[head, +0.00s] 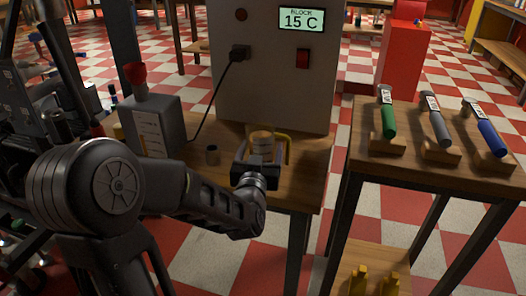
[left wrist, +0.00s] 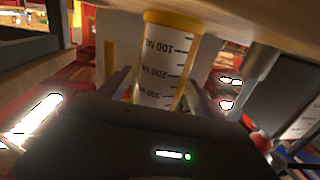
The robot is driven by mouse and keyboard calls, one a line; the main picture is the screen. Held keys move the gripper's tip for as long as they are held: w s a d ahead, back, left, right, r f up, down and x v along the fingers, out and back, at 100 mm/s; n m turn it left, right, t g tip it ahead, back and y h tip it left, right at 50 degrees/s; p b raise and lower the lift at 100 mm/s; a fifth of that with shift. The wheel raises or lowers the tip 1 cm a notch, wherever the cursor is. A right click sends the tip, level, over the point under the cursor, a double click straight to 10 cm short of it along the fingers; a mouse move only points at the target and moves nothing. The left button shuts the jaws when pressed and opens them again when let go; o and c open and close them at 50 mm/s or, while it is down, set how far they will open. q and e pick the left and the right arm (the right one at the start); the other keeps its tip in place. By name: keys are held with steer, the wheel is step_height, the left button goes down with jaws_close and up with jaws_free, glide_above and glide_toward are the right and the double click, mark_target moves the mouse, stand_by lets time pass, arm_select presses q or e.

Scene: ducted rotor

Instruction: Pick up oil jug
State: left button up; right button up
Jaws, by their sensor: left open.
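The oil jug (head: 262,142) looks like a clear graduated container with a yellow rim and a yellow handle. It stands on the wooden bench in front of the grey machine. In the left wrist view the jug (left wrist: 160,62) shows its ml marks large and close. My left gripper (head: 261,160) is at the jug's near side, jaws open. In the left wrist view its fingers (left wrist: 155,92) lie on either side of the jug; I cannot tell whether they touch it. The gripper hides the jug's lower part in the head view. My right gripper is not in view.
The grey machine (head: 270,85) with a 15 C display rises behind. A second table (head: 440,172) at right holds green, grey and blue handled tools.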

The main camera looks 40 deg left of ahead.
arm_select(q)
steer(key=x, duration=0.4)
steer(key=shift+w+b, duration=0.15)
steer(key=shift+b, duration=0.25)
jaws_close()
stand_by(0.8)
